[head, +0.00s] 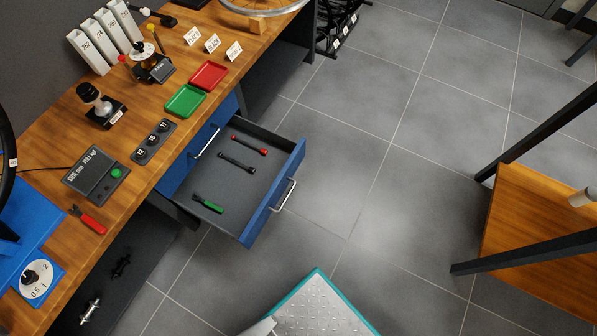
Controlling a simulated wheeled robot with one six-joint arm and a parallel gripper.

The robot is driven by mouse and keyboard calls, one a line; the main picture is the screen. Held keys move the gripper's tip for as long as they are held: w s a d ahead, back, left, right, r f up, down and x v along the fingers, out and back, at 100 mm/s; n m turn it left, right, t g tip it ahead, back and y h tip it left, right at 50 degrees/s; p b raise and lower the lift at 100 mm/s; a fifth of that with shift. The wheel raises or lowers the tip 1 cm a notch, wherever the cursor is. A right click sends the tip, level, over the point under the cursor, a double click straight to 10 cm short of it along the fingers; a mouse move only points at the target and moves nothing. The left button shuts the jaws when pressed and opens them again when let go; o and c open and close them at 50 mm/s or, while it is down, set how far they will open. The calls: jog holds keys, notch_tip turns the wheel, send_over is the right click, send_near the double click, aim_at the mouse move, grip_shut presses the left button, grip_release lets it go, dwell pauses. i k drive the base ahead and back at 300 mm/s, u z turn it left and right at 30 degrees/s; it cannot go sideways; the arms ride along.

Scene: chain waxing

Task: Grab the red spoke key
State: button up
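A green-handled tool (207,204) lies nearer the bottom end of the drawer. My gripper is not in view.
The wooden bench (140,200) above holds a green tray (186,100), a red tray (209,75), a small control box (96,175) and a red-handled tool (87,219). The tiled floor right of the drawer is clear. A wooden-topped stand (535,245) is at right.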

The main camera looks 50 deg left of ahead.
aim_at(86, 218)
jog(key=i, duration=0.35)
jog(key=u, duration=4.65)
jog(key=i, duration=0.9)
jog(key=z, duration=1.25)
